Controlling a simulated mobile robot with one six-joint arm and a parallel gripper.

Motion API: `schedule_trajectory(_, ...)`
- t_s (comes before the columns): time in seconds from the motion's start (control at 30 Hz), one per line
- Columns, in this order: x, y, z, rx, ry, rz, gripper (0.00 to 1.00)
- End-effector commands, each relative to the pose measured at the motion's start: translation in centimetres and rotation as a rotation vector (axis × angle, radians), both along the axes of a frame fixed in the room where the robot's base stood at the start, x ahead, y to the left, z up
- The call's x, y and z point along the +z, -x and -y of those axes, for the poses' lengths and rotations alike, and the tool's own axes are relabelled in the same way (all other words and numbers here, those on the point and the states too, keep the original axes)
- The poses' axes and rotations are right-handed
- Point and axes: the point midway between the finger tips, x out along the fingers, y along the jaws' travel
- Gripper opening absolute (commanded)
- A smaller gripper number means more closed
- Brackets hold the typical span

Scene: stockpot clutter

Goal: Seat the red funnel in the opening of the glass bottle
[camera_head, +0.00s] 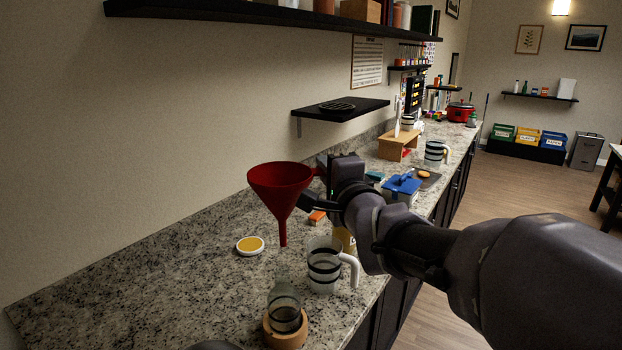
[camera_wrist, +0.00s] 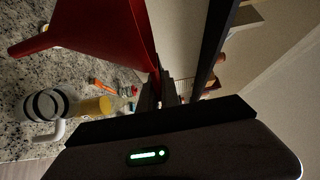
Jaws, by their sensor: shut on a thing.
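The red funnel (camera_head: 281,188) is held upright in the air, wide mouth up and spout down. My gripper (camera_head: 319,184) is shut on the right side of its rim. In the wrist view the funnel (camera_wrist: 100,30) fills the top left, its spout pointing left, beside my gripper's fingers (camera_wrist: 163,88). The glass bottle (camera_head: 284,312) stands at the front of the counter in a round wooden holder (camera_head: 285,340), its neck upward. The spout tip is above and behind the bottle in the head view, clearly apart from it. The bottle is not clearly seen in the wrist view.
A black-and-white striped mug (camera_head: 323,268) stands close to the bottle, on its right. A yellow-topped white lid (camera_head: 250,245) lies behind on the granite counter (camera_head: 150,290). A small black shelf (camera_head: 340,109) juts from the wall above. The counter's left part is clear.

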Motion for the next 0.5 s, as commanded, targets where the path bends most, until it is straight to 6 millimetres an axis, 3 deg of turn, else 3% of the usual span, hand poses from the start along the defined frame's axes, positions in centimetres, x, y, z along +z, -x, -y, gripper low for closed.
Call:
schedule_trajectory(0.37, -0.2, 0.1, 0.0, 0.000, 0.001, 0.003, 0.00)
schedule_trajectory(0.5, -1.8, 0.1, 0.0, -0.001, 0.001, 0.002, 0.00)
